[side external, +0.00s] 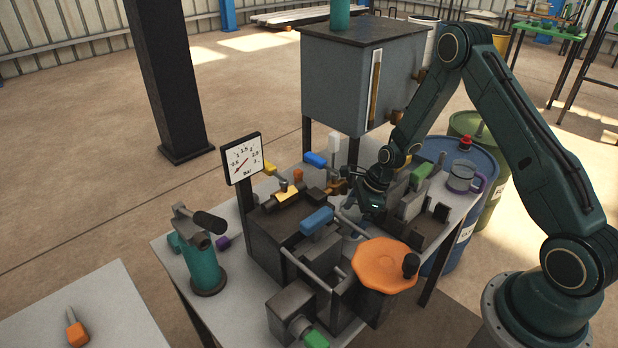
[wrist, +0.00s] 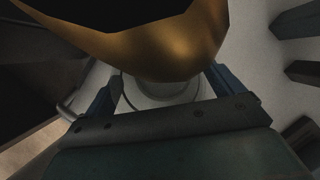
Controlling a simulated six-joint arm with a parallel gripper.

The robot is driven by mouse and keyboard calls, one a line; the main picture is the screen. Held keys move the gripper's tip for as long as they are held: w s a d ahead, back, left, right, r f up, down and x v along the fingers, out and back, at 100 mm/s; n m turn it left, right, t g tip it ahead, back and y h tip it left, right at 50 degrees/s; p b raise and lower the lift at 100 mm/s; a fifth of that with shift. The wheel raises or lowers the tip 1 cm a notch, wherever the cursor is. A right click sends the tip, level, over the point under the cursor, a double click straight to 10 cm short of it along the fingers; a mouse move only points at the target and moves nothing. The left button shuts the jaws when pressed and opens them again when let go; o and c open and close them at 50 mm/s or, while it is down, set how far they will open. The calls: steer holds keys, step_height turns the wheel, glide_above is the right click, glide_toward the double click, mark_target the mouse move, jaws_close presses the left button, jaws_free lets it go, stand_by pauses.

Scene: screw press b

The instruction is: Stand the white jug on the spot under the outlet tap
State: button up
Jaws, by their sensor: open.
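The white jug (wrist: 165,92) shows in the wrist view as a pale round body between my gripper's two fingers. A brass-coloured part, apparently the outlet tap (wrist: 150,45), fills the top of that view and hides much of the jug. My gripper (wrist: 162,95) is open, with one dark blue finger on each side of the jug; I cannot tell whether either touches it. In the side view my gripper (side external: 370,203) is low among the machine parts, near a bronze fitting (side external: 337,187). A pale patch below it may be the jug, mostly hidden. The spot itself is hidden.
A grey tank (side external: 350,80) stands behind the bench. An orange handwheel (side external: 384,266), a dark block with levers (side external: 285,225) and a gauge (side external: 242,158) crowd around my gripper. A purple-handled vessel (side external: 463,177) stands at the right, near blue and green drums.

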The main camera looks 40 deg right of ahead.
steer(key=shift+f, duration=0.1)
steer(key=c, duration=1.1)
steer(key=shift+w, duration=0.2)
